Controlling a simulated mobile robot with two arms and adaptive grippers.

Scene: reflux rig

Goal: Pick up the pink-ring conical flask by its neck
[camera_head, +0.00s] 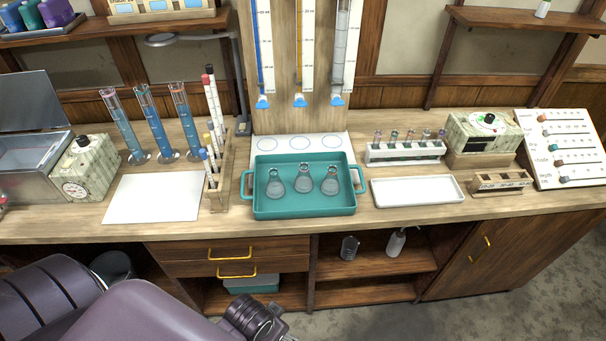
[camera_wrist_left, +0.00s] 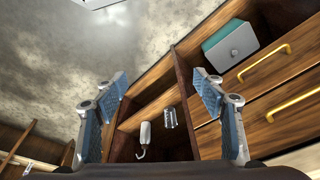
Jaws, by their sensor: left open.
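Three clear conical flasks stand upright in a teal tray (camera_head: 305,210) on the bench: a left flask (camera_head: 275,187), a middle flask (camera_head: 303,182) and a right flask (camera_head: 330,183). Their ring colours are too small to tell, so I cannot say which has the pink ring. My left arm comes in from the lower left in the head view, low in front of the drawers and well short of the tray. In the left wrist view my left gripper (camera_wrist_left: 162,112) is open and empty, facing the cabinet. No flask shows there. My right gripper is out of view.
A test-tube rack (camera_head: 405,152) and a white tray (camera_head: 417,191) stand right of the teal tray. A wooden rack (camera_head: 216,185) with tall tubes stands close on its left. A white sheet (camera_head: 153,198) lies further left. Drawers with gold handles (camera_head: 231,275) are below.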

